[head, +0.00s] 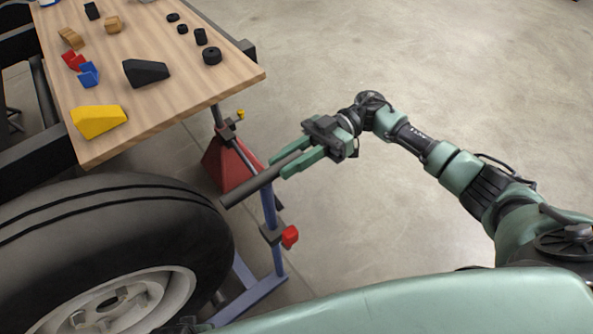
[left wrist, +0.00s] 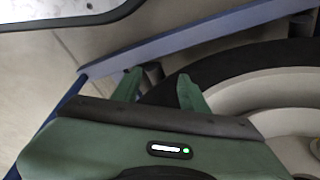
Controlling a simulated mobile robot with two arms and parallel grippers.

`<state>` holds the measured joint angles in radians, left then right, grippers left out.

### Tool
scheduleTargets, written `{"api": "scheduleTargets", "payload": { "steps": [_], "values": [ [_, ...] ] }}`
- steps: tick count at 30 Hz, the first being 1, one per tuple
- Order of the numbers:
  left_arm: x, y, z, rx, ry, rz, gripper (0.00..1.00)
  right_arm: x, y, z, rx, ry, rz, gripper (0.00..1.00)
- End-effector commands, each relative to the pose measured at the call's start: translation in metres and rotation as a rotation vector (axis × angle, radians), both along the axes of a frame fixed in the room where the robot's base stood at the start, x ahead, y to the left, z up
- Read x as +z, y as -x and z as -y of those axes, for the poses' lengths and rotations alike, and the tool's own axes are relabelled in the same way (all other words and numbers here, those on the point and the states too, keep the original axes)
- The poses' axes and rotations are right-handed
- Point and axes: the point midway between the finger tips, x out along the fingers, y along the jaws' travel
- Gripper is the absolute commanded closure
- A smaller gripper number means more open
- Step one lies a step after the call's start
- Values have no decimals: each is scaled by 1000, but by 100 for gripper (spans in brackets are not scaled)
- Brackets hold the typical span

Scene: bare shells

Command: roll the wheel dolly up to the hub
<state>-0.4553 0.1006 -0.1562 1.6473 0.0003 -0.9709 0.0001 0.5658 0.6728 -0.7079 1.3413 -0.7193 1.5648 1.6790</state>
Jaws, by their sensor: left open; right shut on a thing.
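A large black tyre on a pale rim (head: 130,300) stands upright at lower left in the head view. Beside it is the wheel dolly, with a blue post (head: 269,205), a blue foot frame (head: 250,290) and a dark handle bar (head: 245,190). My right gripper (head: 278,168) is shut on the handle bar. In the left wrist view my left gripper (left wrist: 158,85) is open, its fingers near a blue dolly rail (left wrist: 200,38) and the dark tyre (left wrist: 230,62). I cannot make out the hub.
A wooden table (head: 180,100) at upper left carries a yellow wedge (head: 99,121), a black wedge (head: 146,72) and several small blocks. A red stand (head: 228,165) is under its near corner. A red knob (head: 290,237) sticks out from the post. The floor at right is clear.

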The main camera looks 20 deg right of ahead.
Motion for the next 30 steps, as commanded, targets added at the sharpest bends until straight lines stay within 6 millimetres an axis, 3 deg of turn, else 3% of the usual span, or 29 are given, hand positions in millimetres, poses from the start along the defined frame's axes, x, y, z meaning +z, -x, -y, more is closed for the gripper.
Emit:
{"api": "scheduleTargets", "payload": {
  "steps": [8,9,11,12,23,28,30],
  "values": [
    [2,-1,-1,0,-1,0,56,2,-7,-1,-17,1,2,100],
    [2,-1,-1,-1,-2,1,56,2,-7,-1,-17,1,2,74],
    [2,-1,-1,-1,-2,1,56,2,-7,-1,-16,0,3,57],
    [2,-1,-1,-1,-2,1,56,2,-6,-1,-15,0,2,55],
    [1,-1,-1,-1,-2,0,56,0,-7,4,-13,3,0,55],
    [4,-4,-1,1,-3,2,56,-1,-16,28,-14,5,1,55],
    [16,-7,0,1,-1,11,56,-1,-21,39,-15,4,0,55]
  ]
}}
